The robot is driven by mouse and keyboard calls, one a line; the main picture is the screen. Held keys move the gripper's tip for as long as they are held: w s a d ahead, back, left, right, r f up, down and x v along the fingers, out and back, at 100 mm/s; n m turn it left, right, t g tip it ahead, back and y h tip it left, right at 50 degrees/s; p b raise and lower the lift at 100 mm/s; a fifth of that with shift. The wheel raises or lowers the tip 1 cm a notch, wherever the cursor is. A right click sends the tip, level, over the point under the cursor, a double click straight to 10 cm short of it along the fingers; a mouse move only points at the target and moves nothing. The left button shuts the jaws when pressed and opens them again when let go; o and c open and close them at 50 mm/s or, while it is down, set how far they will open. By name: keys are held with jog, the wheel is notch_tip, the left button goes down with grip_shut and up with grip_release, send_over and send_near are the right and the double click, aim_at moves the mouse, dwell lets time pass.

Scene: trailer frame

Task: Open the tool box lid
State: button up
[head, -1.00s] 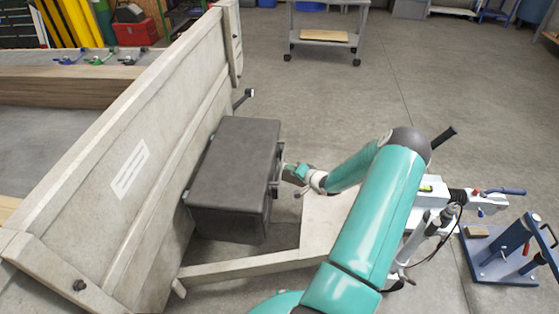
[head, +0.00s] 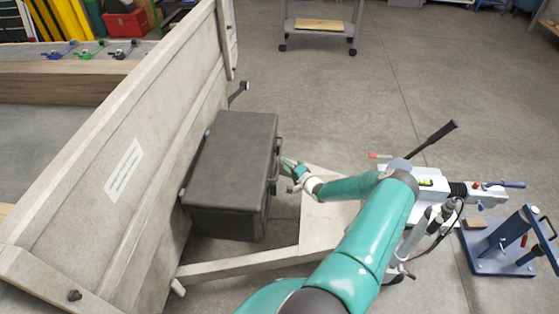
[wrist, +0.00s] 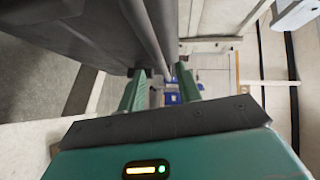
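The dark grey tool box (head: 232,165) is mounted beside the trailer's tilted side panel. Its lid is shut, with a handle and latches on its right face. My gripper (head: 288,166) is close to that right face, near the handle, at about the height of the lid edge. In the wrist view the tool box (wrist: 75,35) fills the upper left. The two green fingers of my gripper (wrist: 160,80) are apart there. A dark edge of the box reaches between or just above the fingertips; I cannot tell whether they touch it.
The pale trailer side panel (head: 150,130) rises left of the box. The trailer's front frame (head: 245,268) runs below and to its right. A grey hitch with a jack (head: 430,185) and a blue stand (head: 510,245) are at right. The floor behind is clear up to a cart (head: 320,25).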

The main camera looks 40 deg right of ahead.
jog(key=w, duration=0.5)
jog(key=shift+w+d+f, duration=0.15)
jog(key=shift+d+f, duration=0.2)
jog(key=shift+c, duration=0.2)
grip_shut()
